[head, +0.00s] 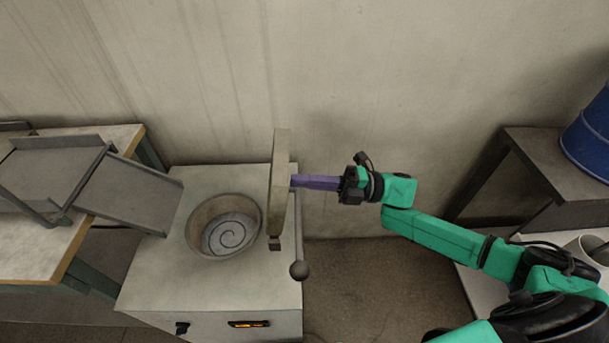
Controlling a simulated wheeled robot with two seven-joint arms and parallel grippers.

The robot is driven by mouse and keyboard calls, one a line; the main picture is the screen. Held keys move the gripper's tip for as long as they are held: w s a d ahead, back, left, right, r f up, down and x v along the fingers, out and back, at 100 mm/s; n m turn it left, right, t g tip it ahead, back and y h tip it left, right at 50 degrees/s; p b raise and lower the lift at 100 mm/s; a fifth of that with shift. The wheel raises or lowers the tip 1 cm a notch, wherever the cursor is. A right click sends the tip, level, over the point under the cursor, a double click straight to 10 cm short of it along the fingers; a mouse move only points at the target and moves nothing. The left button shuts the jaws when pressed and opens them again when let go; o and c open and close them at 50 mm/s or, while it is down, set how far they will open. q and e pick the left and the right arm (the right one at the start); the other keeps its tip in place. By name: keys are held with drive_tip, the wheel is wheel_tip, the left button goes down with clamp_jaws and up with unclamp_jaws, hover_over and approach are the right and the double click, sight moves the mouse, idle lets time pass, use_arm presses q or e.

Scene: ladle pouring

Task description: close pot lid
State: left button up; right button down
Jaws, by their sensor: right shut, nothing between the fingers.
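The pot (223,227) is a round opening with a spiral on its bottom, set in the top of a pale box-shaped unit (150,285). It is uncovered. The lid (280,180) is a pale slab standing upright on its edge at the right side of the pot. A dark rod with a ball knob (299,270) sticks out near the lid's lower end. My right gripper (296,182) is shut and empty, its purple fingers pointing left. The fingertips are at the lid's right face; I cannot tell whether they touch it. My left gripper is not in view.
A grey metal chute (125,195) slopes from the left table (45,262) to the unit's left edge. A dark table (545,150) with a blue barrel (588,135) stands at the right. The wall is close behind. Floor shows right of the unit.

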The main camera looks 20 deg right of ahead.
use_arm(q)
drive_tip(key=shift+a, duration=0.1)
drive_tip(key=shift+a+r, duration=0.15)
use_arm(e)
drive_tip(key=shift+a, duration=0.1)
